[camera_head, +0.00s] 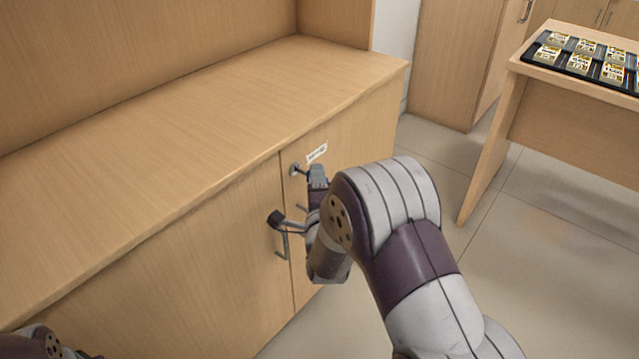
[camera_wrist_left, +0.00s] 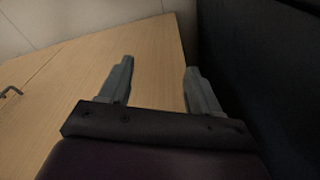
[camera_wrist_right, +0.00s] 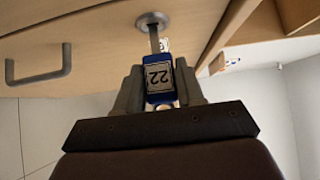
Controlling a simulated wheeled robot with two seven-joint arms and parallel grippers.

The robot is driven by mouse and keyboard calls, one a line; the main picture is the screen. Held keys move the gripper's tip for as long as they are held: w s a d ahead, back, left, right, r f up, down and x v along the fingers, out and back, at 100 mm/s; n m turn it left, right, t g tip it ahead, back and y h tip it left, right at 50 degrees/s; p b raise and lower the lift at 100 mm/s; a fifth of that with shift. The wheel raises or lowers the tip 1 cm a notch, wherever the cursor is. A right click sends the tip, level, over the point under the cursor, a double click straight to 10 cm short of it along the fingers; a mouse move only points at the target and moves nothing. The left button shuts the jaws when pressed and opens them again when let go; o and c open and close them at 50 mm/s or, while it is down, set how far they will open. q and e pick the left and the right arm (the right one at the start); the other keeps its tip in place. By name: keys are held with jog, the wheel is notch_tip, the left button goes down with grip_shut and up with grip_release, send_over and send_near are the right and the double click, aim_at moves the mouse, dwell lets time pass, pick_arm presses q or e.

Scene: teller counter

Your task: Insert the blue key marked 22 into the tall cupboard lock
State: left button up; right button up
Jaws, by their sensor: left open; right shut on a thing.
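My right gripper (camera_wrist_right: 160,88) is shut on the blue key (camera_wrist_right: 158,105), whose white tag reads 22. The key's metal shaft (camera_wrist_right: 154,40) points away from the gripper and meets the round grey lock (camera_wrist_right: 150,20) on the cupboard door. How deep the tip sits in the lock is hard to tell. In the head view the lock (camera_head: 295,169) is high on the door, and my right gripper (camera_head: 317,180) is close in front of it. My left gripper (camera_wrist_left: 157,80) is open and empty, with a wood panel behind it.
Bar handles (camera_head: 282,236) stick out of the cupboard doors below. The wooden cupboard top (camera_head: 200,125) is bare. A table at the right holds a dark tray (camera_head: 545,69) with several tagged items. The floor between is clear.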

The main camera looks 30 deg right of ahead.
jog(key=shift+w+a, duration=0.25)
dwell(0.6)
